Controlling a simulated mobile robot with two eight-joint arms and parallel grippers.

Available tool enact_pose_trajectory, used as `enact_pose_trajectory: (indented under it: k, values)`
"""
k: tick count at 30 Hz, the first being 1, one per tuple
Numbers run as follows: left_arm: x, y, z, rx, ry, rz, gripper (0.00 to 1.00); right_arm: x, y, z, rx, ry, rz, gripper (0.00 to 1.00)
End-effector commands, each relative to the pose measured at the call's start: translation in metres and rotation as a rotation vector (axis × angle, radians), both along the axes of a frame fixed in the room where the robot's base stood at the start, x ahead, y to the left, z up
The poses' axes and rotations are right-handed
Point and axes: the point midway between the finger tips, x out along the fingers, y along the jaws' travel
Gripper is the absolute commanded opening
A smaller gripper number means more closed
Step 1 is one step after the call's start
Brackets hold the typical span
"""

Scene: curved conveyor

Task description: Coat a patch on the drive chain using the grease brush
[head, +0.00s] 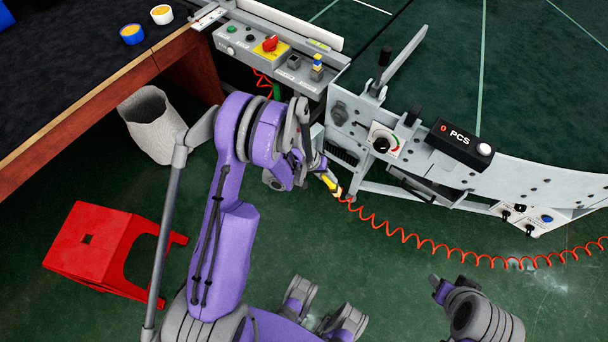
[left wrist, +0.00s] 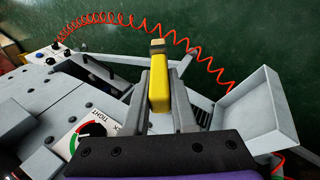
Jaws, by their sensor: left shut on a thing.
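My left gripper (head: 322,172) is at the near side of the conveyor frame in the head view. It is shut on a yellow-handled tool, which looks like the grease brush (head: 332,186). In the left wrist view the yellow handle (left wrist: 159,88) stands between the two grey fingers, with a tan-grey end beyond them. The tip is hard to make out, and nothing clearly touches it. I cannot clearly make out the drive chain; a dark ribbed part in the frame beside the gripper may be it. Part of my right arm is at bottom right, its jaws unclear.
The curved conveyor (head: 545,183) runs right, with a PCS box (head: 460,143) and a TIGHT dial (left wrist: 90,137). A red coiled cord (head: 440,248) hangs along its near side. A grey tray (left wrist: 255,112) shows in the wrist view.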

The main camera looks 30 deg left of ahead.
Motion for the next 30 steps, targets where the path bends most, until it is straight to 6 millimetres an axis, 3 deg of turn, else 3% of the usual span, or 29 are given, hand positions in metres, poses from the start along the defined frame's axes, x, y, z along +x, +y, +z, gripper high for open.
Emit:
enact_pose_trajectory:
  k: [1,3,9,13,20,30]
  values:
    - [0.003,0.011,-0.029,-0.028,-0.042,0.090,0.00,-0.003,0.000,-0.033,0.000,0.011,0.000,0.47]
    - [0.012,0.024,-0.044,-0.063,-0.114,0.214,0.00,-0.004,0.000,-0.058,0.000,0.019,0.000,0.47]
    - [0.033,0.071,-0.083,-0.114,-0.333,0.556,0.00,0.000,0.000,-0.132,0.000,0.044,0.000,0.47]
    - [0.040,0.101,-0.096,-0.111,-0.455,0.726,0.00,0.004,0.000,-0.167,0.000,0.055,0.000,0.47]
    - [0.043,0.131,-0.097,-0.090,-0.566,0.873,0.00,0.007,0.000,-0.192,0.000,0.062,0.000,0.47]
    - [0.066,0.132,-0.094,-0.087,-0.579,0.885,0.00,0.007,0.000,-0.186,0.000,0.061,0.000,0.47]
